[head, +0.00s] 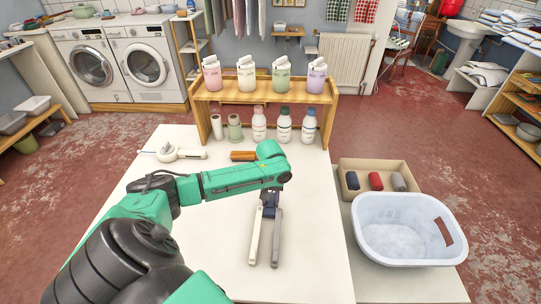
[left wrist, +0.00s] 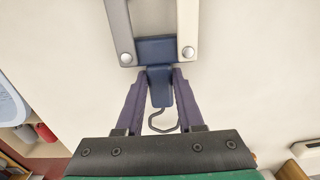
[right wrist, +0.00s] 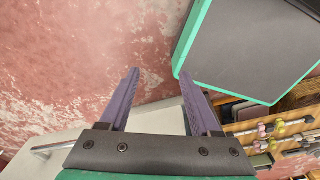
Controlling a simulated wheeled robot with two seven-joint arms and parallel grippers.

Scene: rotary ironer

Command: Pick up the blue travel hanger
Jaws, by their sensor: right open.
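The blue travel hanger (head: 268,213) is folded, with a blue centre piece and two arms, one grey and one cream. In the head view it is over the white table, arms pointing toward me; I cannot tell whether it touches the table. My left gripper (left wrist: 160,75) has its purple fingers closed on both sides of the hanger's blue neck (left wrist: 160,90). The wire hook shows between the fingers, toward the palm. In the head view my green arm hides most of that gripper. My right gripper (right wrist: 157,75) is open and empty, with red floor beyond its fingertips.
A wooden rack (head: 330,112) with several bottles stands at the table's far edge. A white device (head: 180,153) and an orange-brown item (head: 243,156) lie before it. At right are a white basket (head: 400,215) and a box with rolled items (head: 350,165). The table's near right is clear.

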